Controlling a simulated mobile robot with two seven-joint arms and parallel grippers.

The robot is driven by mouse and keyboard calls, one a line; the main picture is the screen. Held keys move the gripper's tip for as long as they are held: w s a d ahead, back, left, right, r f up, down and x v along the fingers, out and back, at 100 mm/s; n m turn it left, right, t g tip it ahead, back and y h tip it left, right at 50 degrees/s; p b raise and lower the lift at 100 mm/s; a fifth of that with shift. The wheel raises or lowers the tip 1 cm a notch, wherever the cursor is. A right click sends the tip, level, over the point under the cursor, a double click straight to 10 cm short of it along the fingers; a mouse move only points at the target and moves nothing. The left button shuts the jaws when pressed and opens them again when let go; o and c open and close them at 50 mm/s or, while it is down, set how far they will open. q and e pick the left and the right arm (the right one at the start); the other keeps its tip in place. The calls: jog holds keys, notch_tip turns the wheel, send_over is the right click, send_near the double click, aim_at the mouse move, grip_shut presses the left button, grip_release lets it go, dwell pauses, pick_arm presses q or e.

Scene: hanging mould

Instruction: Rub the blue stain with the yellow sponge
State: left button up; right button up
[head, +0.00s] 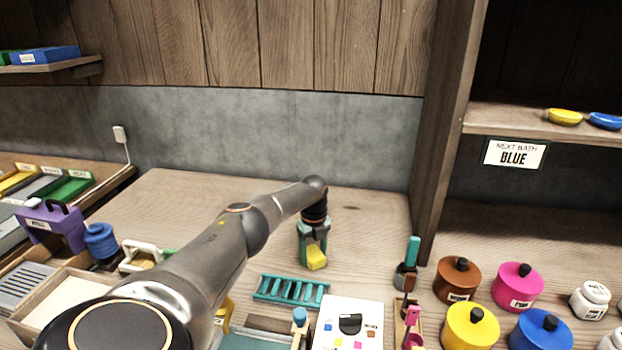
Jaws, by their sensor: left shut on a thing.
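The yellow sponge (317,259) is between the fingers of my left gripper (314,252), in the middle of the head view. The gripper points down and is shut on the sponge, low over the bare wooden table behind the teal rack. I cannot tell whether the sponge touches the table. No blue stain shows on the visible wood; the arm, gripper and sponge hide part of the table. My right gripper is not in view.
A teal rack (291,290) and a white card (348,324) lie in front of the gripper. Brown (457,280), pink (517,288), yellow (470,326) and blue (541,330) pots stand at right. A wooden post (443,150) rises at right. The table's back is clear.

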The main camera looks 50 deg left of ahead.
aim_at(324, 255)
pick_arm(q)
jog(key=shift+w+d, duration=1)
jog(key=shift+d, duration=0.15)
jog(key=shift+w+d+f+b, duration=0.15)
jog(key=shift+w+d+b, duration=0.7)
jog(key=shift+d+b, duration=0.15)
jog(key=shift+w+d+b, duration=0.4)
jog(key=shift+w+d, duration=0.05)
jog(key=shift+d, duration=0.15)
jog(key=shift+w+d+b, duration=0.7)
jog(key=shift+d+b, duration=0.1)
jog(key=shift+b, duration=0.05)
jog(key=shift+w+d+b, duration=0.4)
jog(key=shift+d, duration=0.05)
jog(key=shift+r, duration=0.25)
notch_tip(324, 255, up, 6)
jog(key=p, duration=0.6)
